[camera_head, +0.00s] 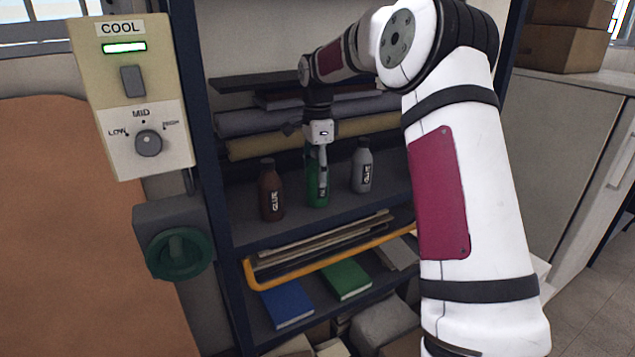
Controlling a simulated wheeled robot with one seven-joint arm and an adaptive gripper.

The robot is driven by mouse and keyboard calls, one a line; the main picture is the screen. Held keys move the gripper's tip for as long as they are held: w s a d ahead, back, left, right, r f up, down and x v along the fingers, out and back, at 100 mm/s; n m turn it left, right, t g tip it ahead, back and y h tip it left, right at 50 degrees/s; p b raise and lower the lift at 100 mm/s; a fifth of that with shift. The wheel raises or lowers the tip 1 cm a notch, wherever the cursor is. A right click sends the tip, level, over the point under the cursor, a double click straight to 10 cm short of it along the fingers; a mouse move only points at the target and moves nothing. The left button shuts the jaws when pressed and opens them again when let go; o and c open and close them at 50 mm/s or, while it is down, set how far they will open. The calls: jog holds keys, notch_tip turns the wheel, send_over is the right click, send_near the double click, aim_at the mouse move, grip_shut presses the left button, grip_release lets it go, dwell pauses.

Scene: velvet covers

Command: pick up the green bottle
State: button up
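A green bottle (314,192) stands upright on the middle shelf, between a brown glue bottle (271,192) on its left and a grey glue bottle (362,170) on its right. My gripper (323,180) points down right at the green bottle, with one finger in front of it. The gripper and finger hide much of the bottle's top and middle. The other finger cannot be made out, so I cannot tell whether the gripper is closed on the bottle.
The shelf (240,222) has dark side posts. Rolled cloths (260,146) lie behind the bottles. Below are an orange-edged tray (300,272), a blue book (287,303) and a green book (346,279). A control panel (133,95) and green knob (179,253) stand at left.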

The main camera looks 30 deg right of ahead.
jog(key=shift+c, duration=0.8)
jog(key=shift+r, duration=0.1)
